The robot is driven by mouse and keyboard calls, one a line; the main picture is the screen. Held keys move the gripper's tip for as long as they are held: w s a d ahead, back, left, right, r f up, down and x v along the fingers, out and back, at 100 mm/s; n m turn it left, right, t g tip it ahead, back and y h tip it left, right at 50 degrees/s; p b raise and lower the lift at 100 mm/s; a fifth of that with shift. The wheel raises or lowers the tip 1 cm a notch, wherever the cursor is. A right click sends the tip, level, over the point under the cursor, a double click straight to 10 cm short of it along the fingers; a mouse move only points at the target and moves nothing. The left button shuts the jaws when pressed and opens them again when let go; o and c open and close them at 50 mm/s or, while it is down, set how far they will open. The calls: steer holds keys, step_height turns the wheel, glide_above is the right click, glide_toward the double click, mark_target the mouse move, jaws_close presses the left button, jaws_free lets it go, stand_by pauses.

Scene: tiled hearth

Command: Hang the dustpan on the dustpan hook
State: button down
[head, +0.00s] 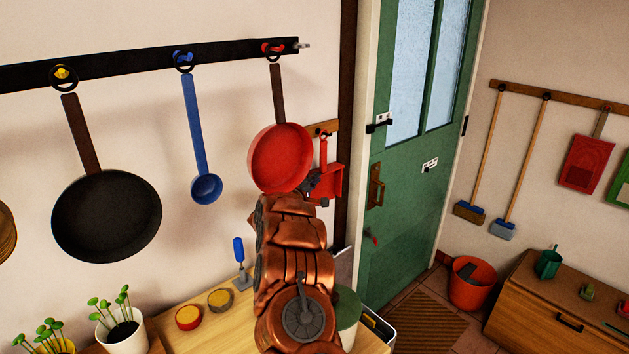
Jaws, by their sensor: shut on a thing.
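The red dustpan (333,182) is in the head view, right of the red pan, with its handle pointing up. My gripper (319,184) is shut on the dustpan near its body, partly hidden behind my arm and the red pan. A short wooden board (333,127) on the wall bears a small dark and red hook (322,132). The top of the dustpan's handle is at this hook in the picture. I cannot tell whether its hole is around the hook or only in front of it.
A red pan (281,157), blue ladle (205,188) and black pan (107,217) hang from a black rail (130,68) to the left. A green door (405,175) is to the right. Below are a wooden counter (190,338) with pots, and an orange bucket (472,288).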

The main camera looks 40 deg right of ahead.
steer(key=c, duration=1.2)
jaws_free()
steer(key=shift+v, duration=2.4)
steer(key=v, duration=1.1)
steer(key=shift+a, duration=0.4)
steer(key=shift+s, duration=0.2)
